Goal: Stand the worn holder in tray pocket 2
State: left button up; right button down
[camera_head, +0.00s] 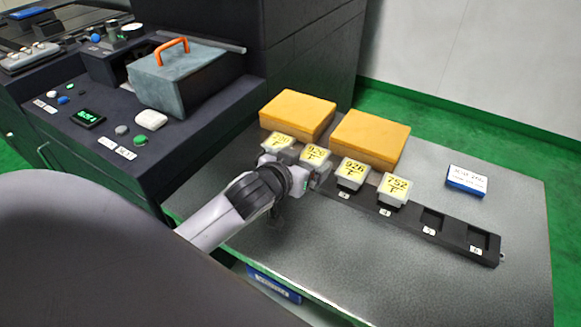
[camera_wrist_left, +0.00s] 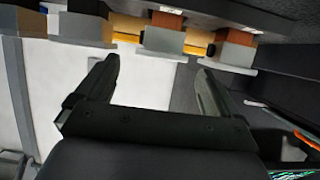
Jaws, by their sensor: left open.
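Several holders with pale tops and yellow labels stand in a row along the black tray (camera_head: 456,243). From the left they are a first holder (camera_head: 278,143), a second holder (camera_head: 315,157), a third holder (camera_head: 351,173) and a last holder (camera_head: 394,189). I cannot tell which one is worn. My left gripper (camera_head: 308,172) is at the row's near side, close to the second holder and partly covering the tray's left end. In the left wrist view its fingers (camera_wrist_left: 155,77) are apart with nothing gripped; blocky shapes lie beyond the tips. My right gripper is not in view.
Two orange-yellow blocks (camera_head: 298,112) (camera_head: 370,138) lie behind the row. A blue-and-white box (camera_head: 466,181) lies at the back right. Two pockets at the tray's right end are empty. The dark machine (camera_head: 165,160) stands left of the grey table (camera_head: 380,270), whose front is clear.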

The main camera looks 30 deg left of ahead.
pick_arm(q)
jog(key=v, duration=0.6)
dwell(0.6)
